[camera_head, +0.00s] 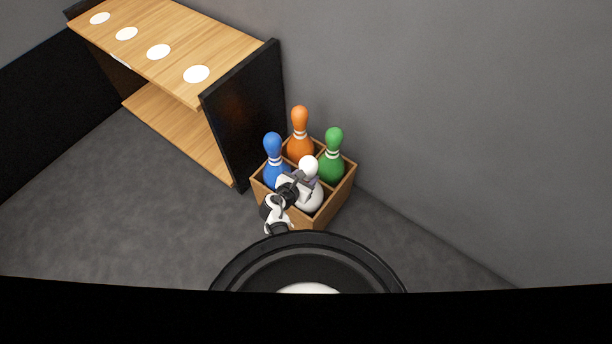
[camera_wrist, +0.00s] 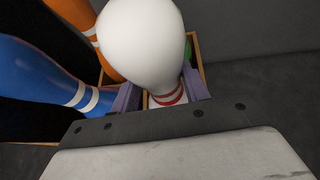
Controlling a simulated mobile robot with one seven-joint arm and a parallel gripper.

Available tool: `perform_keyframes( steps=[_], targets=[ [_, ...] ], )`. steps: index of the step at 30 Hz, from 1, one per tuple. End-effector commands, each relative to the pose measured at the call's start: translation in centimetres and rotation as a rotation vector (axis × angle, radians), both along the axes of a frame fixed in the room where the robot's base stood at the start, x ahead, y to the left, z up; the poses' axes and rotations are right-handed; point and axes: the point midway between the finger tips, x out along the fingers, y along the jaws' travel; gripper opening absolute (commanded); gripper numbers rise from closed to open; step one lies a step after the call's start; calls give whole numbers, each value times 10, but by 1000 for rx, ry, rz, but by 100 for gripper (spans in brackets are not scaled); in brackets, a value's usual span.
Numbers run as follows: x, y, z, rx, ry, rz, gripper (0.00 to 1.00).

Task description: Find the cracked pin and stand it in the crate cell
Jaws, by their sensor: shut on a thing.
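A white pin (camera_head: 312,198) stands about upright in the front cell of the wooden crate (camera_head: 338,200). In the wrist view its large white head (camera_wrist: 143,38) is close, with red stripes at the neck; no crack shows on the parts I see. My gripper (camera_head: 303,182) is shut on this pin at its neck, and the purple fingers (camera_wrist: 158,95) lie on both sides of it. The pin's base is hidden inside the crate, so I cannot tell whether it touches the floor of the cell.
A blue pin (camera_head: 273,155), an orange pin (camera_head: 300,125) and a green pin (camera_head: 333,160) stand in the other cells, close to my gripper. A wooden shelf (camera_head: 175,30) with white discs and a black end panel (camera_head: 250,110) stands at left. Grey floor (camera_head: 120,210) is clear.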

Motion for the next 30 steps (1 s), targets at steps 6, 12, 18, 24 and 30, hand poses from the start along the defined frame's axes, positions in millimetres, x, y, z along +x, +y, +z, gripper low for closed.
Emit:
perform_keyframes(
  steps=[6, 12, 18, 24, 30],
  targets=[
    [2, 1, 4, 0, -6, 1, 65],
    [1, 0, 2, 0, -3, 0, 71],
    [-5, 1, 0, -1, 4, -1, 71],
    [-29, 16, 17, -1, 2, 2, 71],
    [-64, 38, 40, 1, -2, 3, 71]
  ],
)
